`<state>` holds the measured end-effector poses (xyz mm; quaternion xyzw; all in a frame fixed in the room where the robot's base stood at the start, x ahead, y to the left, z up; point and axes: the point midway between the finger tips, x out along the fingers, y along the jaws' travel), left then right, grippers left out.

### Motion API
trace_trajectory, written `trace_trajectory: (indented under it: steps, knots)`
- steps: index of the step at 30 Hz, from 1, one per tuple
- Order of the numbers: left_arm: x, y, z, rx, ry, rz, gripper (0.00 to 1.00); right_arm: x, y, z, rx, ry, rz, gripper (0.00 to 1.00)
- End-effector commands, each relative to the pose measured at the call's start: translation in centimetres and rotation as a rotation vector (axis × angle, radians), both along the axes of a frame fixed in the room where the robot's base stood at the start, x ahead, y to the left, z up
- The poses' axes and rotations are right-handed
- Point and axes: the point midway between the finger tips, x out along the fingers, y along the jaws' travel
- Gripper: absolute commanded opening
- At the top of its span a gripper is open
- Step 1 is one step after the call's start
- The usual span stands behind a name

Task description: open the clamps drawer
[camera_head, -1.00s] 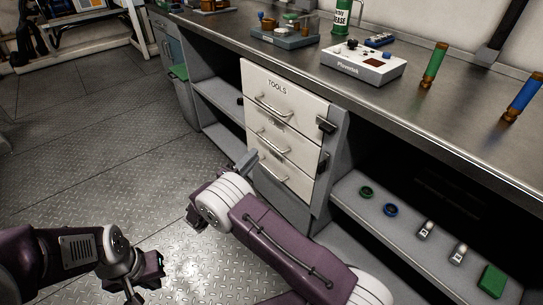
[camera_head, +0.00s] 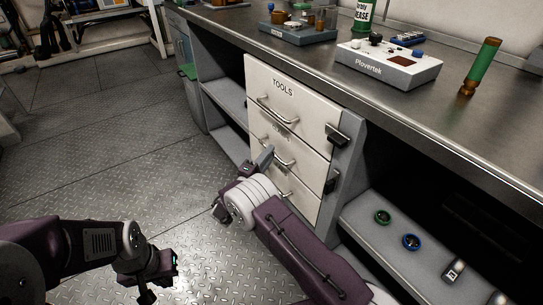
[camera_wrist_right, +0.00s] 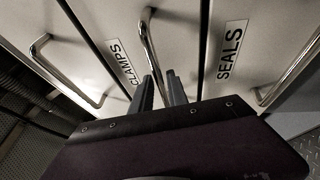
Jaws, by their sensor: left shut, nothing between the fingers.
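The clamps drawer (camera_head: 310,159) is the middle of three white drawers and is shut. Its label, CLAMPS (camera_wrist_right: 122,61), reads clearly in the right wrist view. Its metal bar handle (camera_wrist_right: 149,42) also shows in the head view (camera_head: 284,163), partly behind my gripper. My right gripper (camera_wrist_right: 161,92) is open, with its fingertips on either side of the handle's near end; I cannot tell if they touch it. It also shows in the head view (camera_head: 261,162). My left gripper (camera_head: 166,271) is shut and empty, low over the floor at lower left.
The tools drawer (camera_head: 300,99) above and the seals drawer (camera_wrist_right: 260,35) below are shut, each with a bar handle. Black latches (camera_head: 337,135) sit at the drawers' right edge. The counter (camera_head: 300,60) overhangs them. The floor (camera_head: 110,170) left of them is clear.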

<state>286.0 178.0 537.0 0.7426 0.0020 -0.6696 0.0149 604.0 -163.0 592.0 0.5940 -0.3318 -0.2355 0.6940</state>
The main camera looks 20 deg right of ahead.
Motion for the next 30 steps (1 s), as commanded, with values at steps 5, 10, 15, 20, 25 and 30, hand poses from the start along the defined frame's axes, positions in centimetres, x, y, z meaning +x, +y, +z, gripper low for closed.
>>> trace_trajectory:
  steps: [5,10,15,20,25,30]
  knots:
    - [0.0,0.0,-0.62,0.0,0.0,0.0,0.0,0.97,-1.05,0.21,-0.001,0.001,0.0,0.2]
    - [0.01,0.0,-0.55,0.0,0.0,0.0,0.0,1.05,-1.11,0.33,-0.001,0.001,0.001,0.2]
    - [0.01,0.0,-0.55,0.0,0.0,0.0,0.0,1.02,-1.1,0.32,-0.001,0.001,0.0,0.0]
    - [0.01,0.0,-0.55,0.0,0.0,0.0,0.0,1.02,-1.09,0.29,-0.001,0.001,0.0,0.0]
    - [0.01,0.0,-0.55,0.0,0.0,0.0,0.0,1.01,-1.09,0.28,0.0,0.001,0.0,0.0]
    - [0.01,0.0,-0.55,0.0,0.0,0.0,0.0,1.0,-1.1,0.27,0.0,0.001,0.0,0.0]
